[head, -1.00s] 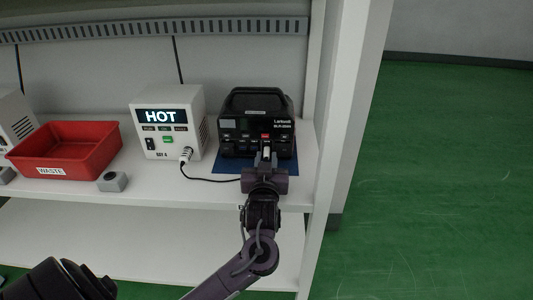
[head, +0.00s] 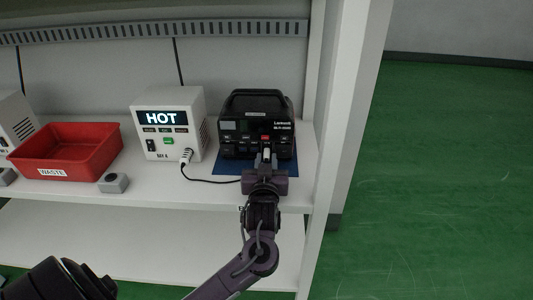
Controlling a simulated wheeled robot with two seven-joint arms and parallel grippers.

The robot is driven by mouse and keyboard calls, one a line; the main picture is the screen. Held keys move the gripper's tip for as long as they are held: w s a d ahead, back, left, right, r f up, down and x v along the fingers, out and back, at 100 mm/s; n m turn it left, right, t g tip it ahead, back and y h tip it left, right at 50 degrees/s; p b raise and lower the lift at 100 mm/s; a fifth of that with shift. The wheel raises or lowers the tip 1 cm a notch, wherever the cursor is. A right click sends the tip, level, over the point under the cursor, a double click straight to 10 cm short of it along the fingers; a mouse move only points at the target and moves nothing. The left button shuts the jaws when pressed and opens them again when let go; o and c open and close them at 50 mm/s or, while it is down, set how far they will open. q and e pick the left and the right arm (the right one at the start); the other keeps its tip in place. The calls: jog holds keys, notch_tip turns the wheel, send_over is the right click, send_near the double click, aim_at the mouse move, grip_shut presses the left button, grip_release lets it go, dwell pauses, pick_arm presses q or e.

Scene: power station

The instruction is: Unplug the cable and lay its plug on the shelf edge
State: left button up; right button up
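A black power station (head: 255,108) with a top handle stands on a blue mat (head: 228,166) at the shelf's right end. A white box (head: 170,105) with a lit HOT display stands left of it. A pale connector (head: 186,156) sits at the box's lower front. A dark cable (head: 212,181) runs from it along the shelf and passes out of sight behind my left gripper (head: 266,157). That gripper is at the power station's lower front, with something pale at its fingertips. I cannot tell whether this is a plug or whether the fingers are shut. My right gripper is not in view.
A red WASTE bin (head: 67,150) and a small grey block with a dark button (head: 114,183) are to the left. The white shelf edge (head: 160,199) runs along the front. A white upright (head: 350,100) closes the right side; green floor lies beyond.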

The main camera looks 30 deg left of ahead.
pick_arm(q)
grip_shut()
jog(key=shift+s+d, duration=0.15)
jog(key=shift+s, duration=0.05)
dwell(0.4)
jog(key=shift+p+v, duration=1.3)
jog(key=shift+v, duration=0.5)
